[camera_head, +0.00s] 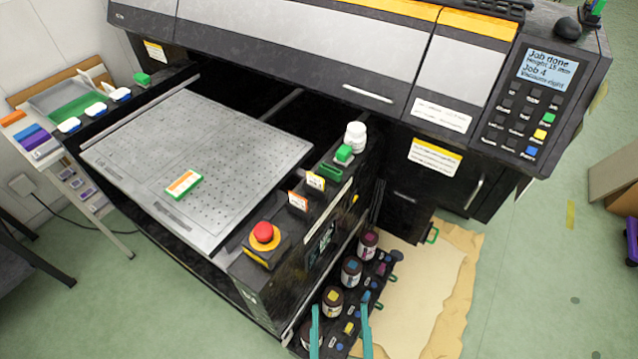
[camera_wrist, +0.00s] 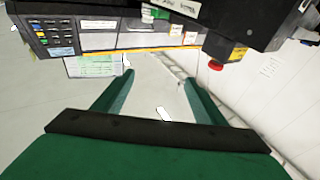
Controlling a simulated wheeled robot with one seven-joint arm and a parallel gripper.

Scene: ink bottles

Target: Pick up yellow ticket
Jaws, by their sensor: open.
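The yellow ticket (camera_head: 316,181) is a small white card with a yellow top edge. It stands upright on the dark front panel of the printer, just behind a similar orange-topped ticket (camera_head: 298,201). In the wrist view the yellow ticket (camera_wrist: 176,30) shows small near the top, beside the orange one (camera_wrist: 190,38). My gripper (camera_head: 340,306) shows as two teal fingers at the bottom of the head view, over the ink bottle rack and well apart from the ticket. In the wrist view my gripper (camera_wrist: 158,78) has its fingers spread with nothing held between them.
A red emergency button (camera_head: 264,233) stands left of the tickets. Several ink bottles (camera_head: 351,270) sit in the rack below. The printer bed (camera_head: 200,140) holds one orange-and-white card (camera_head: 183,184).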

